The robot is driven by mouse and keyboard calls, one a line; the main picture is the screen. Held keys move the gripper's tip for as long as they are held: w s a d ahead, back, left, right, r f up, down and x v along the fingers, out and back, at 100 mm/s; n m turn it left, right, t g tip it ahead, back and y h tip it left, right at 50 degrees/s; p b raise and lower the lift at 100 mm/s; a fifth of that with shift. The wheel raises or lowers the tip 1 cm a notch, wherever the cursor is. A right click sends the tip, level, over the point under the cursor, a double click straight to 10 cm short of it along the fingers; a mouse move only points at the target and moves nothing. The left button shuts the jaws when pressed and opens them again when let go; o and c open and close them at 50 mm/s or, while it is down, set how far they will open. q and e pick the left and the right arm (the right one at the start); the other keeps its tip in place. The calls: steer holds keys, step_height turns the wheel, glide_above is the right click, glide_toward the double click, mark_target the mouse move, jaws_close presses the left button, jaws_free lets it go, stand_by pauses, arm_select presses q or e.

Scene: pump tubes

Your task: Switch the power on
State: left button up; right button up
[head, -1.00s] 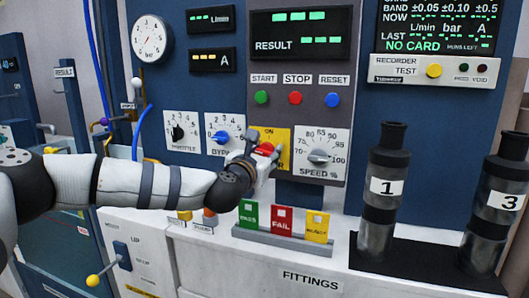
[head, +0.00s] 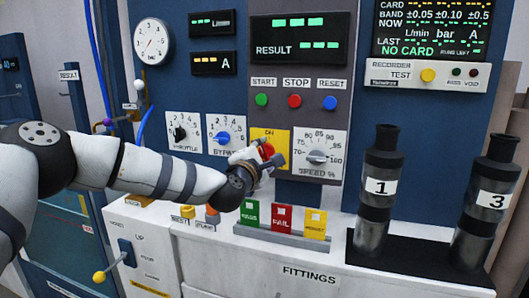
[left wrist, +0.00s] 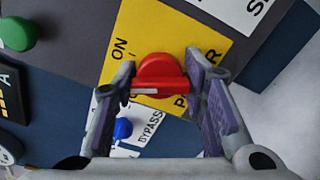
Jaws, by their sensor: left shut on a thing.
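The red power knob (head: 267,149) sits on a yellow plate (head: 258,134) on the blue and grey panel, with "ON" printed above it. My left gripper (head: 262,160) is at the knob, its fingers on either side. In the left wrist view, the red knob (left wrist: 160,70) with a white mark lies between the fingertips of my left gripper (left wrist: 162,85), which is shut on it. The plate's lower lettering is partly covered by a finger. I cannot tell the knob's exact setting. My right gripper is not in view.
The speed dial (head: 318,157) is close on the right and the bypass dial (head: 226,138) on the left. Green, red and yellow card holders (head: 283,220) stand just below my wrist. Two dark fittings, 1 (head: 378,190) and 3 (head: 487,200), stand on the right.

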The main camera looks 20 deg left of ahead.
arm_select(q)
steer(key=m, duration=0.4)
steer(key=shift+m+p, duration=0.35)
steer(key=shift+m, duration=0.05)
stand_by(0.4)
steer(key=o, duration=1.2)
steer(key=s, duration=1.2)
steer(key=shift+a, duration=0.25)
